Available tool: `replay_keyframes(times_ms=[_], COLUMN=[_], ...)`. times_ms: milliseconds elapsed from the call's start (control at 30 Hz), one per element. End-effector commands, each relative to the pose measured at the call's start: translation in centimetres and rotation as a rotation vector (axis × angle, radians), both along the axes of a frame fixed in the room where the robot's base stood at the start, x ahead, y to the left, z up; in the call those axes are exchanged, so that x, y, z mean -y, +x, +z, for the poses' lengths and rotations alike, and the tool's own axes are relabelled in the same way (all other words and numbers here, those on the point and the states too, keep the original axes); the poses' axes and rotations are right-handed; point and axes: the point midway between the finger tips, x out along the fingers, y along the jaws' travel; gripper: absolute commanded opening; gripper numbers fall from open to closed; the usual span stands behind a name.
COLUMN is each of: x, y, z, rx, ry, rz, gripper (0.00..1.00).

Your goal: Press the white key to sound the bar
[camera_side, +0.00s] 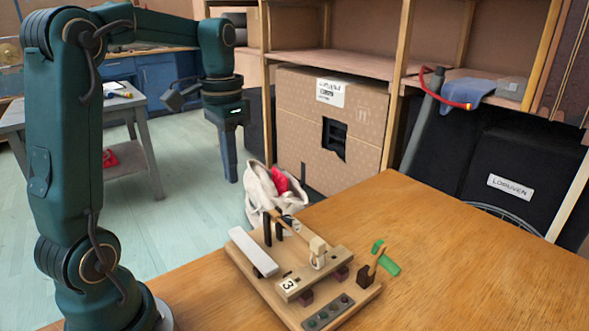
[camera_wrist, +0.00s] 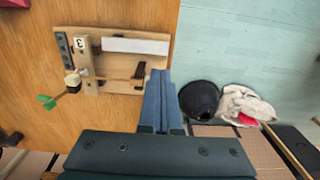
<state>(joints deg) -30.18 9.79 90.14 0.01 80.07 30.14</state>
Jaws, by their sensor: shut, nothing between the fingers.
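The long white key (camera_side: 253,250) lies on the left side of a wooden board (camera_side: 262,290) on the table; it also shows in the wrist view (camera_wrist: 135,46). A wooden bar (camera_side: 315,273) marked 3 sits on the board to the right of the key. A mallet with a pale block head (camera_side: 318,252) stands by the bar, on a thin wooden arm between dark posts. My gripper (camera_side: 231,178) points down, shut and empty, behind the board and apart from the key. In the wrist view its fingertips (camera_wrist: 158,73) appear below the key's right end.
A small dark block with a stick (camera_side: 367,273) and a green piece (camera_side: 385,259) are at the board's right. A whitish cloth bag (camera_side: 262,188) with something red is beyond the table edge, beside a cardboard box (camera_side: 325,130). The table (camera_side: 440,240) is clear to the right.

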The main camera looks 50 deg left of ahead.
Motion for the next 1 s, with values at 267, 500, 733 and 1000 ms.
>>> replay_keyframes(times_ms=[267,500,733,1000], x=[0.1,0.1,0.0,0.0], y=[-0.1,-0.1,0.0,0.0], z=[-5.1,-9.3,-11.4,-11.7], rx=[-0.007,-0.006,-0.001,0.000], ry=[-0.004,-0.004,-0.001,0.000], rz=[0.000,0.000,0.000,0.000], gripper=[0.00,0.00,0.00,0.00])
